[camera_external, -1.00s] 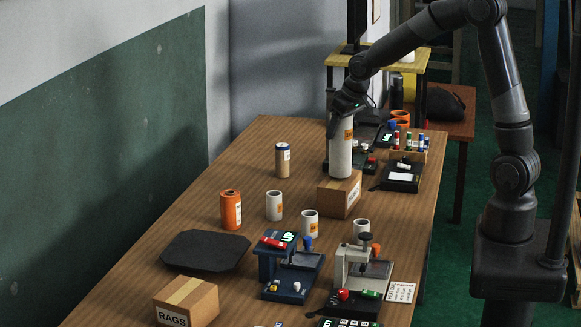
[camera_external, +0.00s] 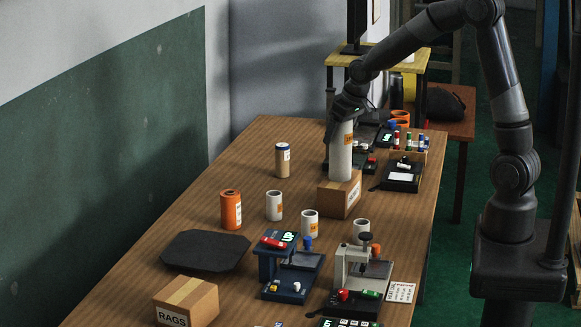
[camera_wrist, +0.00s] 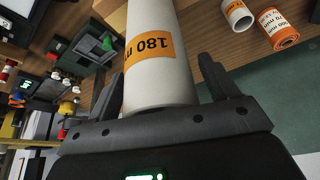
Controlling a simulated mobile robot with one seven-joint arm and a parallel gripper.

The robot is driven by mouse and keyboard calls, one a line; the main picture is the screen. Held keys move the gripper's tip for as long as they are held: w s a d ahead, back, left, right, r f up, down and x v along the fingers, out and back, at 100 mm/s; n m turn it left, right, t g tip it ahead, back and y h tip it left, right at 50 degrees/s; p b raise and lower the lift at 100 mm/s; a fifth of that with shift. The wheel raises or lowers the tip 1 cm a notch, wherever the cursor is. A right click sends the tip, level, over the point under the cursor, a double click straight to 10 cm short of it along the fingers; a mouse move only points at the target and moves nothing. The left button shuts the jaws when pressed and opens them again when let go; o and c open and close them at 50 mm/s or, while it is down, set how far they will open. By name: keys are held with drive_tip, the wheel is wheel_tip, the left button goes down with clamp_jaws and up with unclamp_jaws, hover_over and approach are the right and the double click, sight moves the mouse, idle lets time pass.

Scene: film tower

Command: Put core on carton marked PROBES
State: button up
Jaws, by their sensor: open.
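The core is a tall white cylinder (camera_external: 341,160) with an orange label. The carton's side label is too small to read surely. In the wrist view the core (camera_wrist: 160,75) shows its orange 180 mm label. My gripper (camera_external: 343,112) is at the core's upper part, pointing down. In the wrist view its fingers (camera_wrist: 160,90) are open on either side of the core, with narrow gaps. The carton's top is partly hidden by the core.
Several short white cores (camera_external: 274,206) and an orange roll (camera_external: 231,210) stand nearer. A blue-capped cylinder (camera_external: 282,161) stands to the left. A black tray (camera_external: 401,175) lies close right of the carton. A carton marked RAGS (camera_external: 187,301) is at the front.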

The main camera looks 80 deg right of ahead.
drive_tip(key=v, duration=1.1)
drive_tip(key=s+a+r+n+y, duration=0.1)
drive_tip(key=s+a+n, duration=0.1)
drive_tip(key=s+a, duration=0.6)
drive_tip(key=s+a+r+n+t, duration=0.1)
drive_tip(key=s+a+n, duration=0.1)
drive_tip(key=s+a, duration=0.6)
drive_tip(key=s, duration=0.7)
drive_tip(key=shift+a+r+t+y, duration=0.3)
drive_tip(key=shift+r+y, duration=0.05)
drive_tip(key=shift+y, duration=0.05)
